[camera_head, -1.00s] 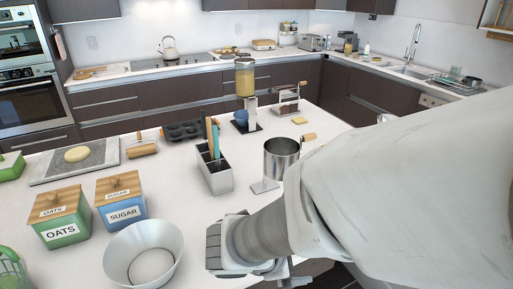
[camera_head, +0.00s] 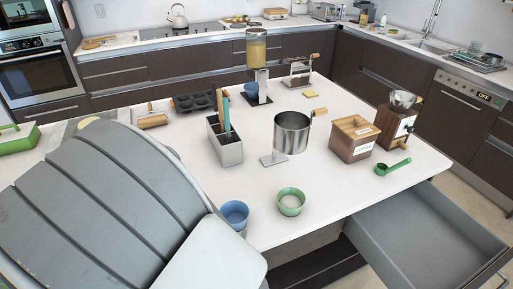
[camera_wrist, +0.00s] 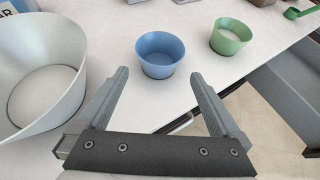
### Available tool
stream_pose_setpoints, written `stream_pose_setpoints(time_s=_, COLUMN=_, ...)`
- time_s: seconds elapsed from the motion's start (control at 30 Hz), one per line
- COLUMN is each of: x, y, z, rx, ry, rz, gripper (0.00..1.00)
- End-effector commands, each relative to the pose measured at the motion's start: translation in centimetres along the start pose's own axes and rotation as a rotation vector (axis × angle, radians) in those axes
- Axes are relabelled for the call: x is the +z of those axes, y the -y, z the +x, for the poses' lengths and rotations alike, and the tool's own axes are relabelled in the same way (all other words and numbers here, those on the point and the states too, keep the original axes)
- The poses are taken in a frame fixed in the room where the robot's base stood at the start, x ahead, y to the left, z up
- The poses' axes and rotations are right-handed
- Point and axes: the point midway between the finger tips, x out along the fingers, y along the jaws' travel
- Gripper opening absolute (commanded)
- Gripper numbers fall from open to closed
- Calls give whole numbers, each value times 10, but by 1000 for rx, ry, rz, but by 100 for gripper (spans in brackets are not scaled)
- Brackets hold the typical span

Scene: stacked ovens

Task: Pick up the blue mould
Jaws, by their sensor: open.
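The blue mould (camera_head: 234,213) is a small round cup, upright near the front edge of the white counter. It also shows in the wrist view (camera_wrist: 160,52), beyond my fingertips and roughly centred between them. My gripper (camera_wrist: 159,76) is open and empty, its two fingers spread apart and short of the mould in the picture. I cannot tell its height over the counter. In the head view my arm covers the lower left and hides the gripper. A green cup (camera_head: 291,202) of similar shape stands right of the blue mould, apart from it.
A large white bowl (camera_wrist: 38,75) stands left of my gripper. A green scoop (camera_head: 393,167) lies right. An open drawer (camera_head: 425,245) juts out at the lower right.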

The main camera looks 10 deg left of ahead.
Motion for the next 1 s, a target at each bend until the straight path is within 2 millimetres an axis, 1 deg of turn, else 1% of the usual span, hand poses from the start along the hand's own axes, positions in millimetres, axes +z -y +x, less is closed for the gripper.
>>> stream_pose_setpoints(time_s=0.03, x=-1, y=1, z=12, rx=-4, ry=1, rz=-1, gripper=100)
stream_pose_setpoints(time_s=0.1, x=0, y=1, z=25, rx=-4, ry=0, rz=0, gripper=100)
stream_pose_setpoints(time_s=0.2, x=0, y=1, z=39, rx=-2, ry=0, rz=1, gripper=100)
stream_pose_setpoints(time_s=0.47, x=0, y=0, z=58, rx=-2, ry=1, rz=2, gripper=100)
stream_pose_setpoints(time_s=0.7, x=0, y=1, z=96, rx=-2, ry=0, rz=1, gripper=100)
stream_pose_setpoints(time_s=0.83, x=0, y=0, z=106, rx=-1, ry=-1, rz=1, gripper=100)
stream_pose_setpoints(time_s=1.0, x=0, y=0, z=107, rx=0, ry=0, rz=2, gripper=100)
